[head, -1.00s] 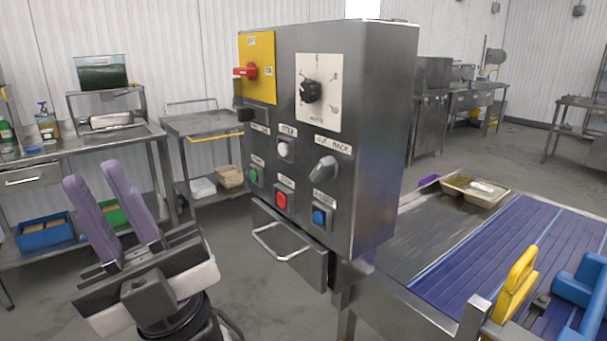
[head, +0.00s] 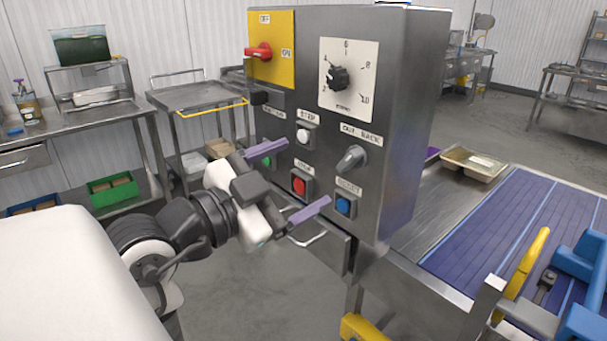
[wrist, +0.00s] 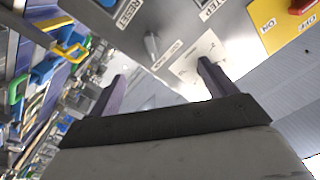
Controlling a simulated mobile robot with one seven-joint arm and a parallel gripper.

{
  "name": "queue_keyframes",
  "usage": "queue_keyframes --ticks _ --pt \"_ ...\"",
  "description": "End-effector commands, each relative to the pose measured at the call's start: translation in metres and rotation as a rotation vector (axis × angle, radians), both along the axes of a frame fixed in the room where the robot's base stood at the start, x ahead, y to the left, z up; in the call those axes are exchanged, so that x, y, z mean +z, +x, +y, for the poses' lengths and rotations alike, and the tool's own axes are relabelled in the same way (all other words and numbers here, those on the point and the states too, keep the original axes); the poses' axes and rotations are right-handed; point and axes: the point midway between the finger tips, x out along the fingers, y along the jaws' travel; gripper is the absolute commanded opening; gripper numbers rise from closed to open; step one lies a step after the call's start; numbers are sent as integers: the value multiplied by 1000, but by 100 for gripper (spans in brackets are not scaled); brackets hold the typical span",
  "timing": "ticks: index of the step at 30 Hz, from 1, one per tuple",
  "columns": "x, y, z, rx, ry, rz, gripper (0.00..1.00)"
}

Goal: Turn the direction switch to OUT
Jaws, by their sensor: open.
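The direction switch (head: 351,159) is a grey rotary knob on the right side of the steel control box, under a label (head: 361,134) reading OUT at left and BACK at right. Its bar is tilted, upper end to the right, toward BACK. The knob also shows in the wrist view (wrist: 152,45), near the top middle. My gripper (head: 306,172) is open and empty, its two purple fingers apart, in front of the box and left of the knob. In the wrist view the fingertips (wrist: 162,70) lie either side of the knob's line, with no contact visible.
Around the switch are a white button (head: 304,137), red button (head: 299,186), blue button (head: 345,205), numbered dial (head: 338,78) and red switch (head: 260,52) on a yellow plate. A drawer-like handle (head: 312,238) sticks out below. A blue conveyor (head: 500,225) stands at right.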

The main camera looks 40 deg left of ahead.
Motion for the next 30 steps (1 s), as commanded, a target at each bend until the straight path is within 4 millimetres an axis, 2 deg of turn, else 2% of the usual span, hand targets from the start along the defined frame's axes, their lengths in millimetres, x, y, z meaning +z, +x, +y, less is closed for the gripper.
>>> queue_keyframes --ticks 5,15,19,24,30 --pt "-7 4 -5 -31 16 50 84" --pt "-9 67 -11 -35 15 47 84" --pt "-8 85 -12 -33 14 46 84" --pt "-7 96 -12 -30 14 45 84" --pt "-7 97 -12 -28 14 45 84"
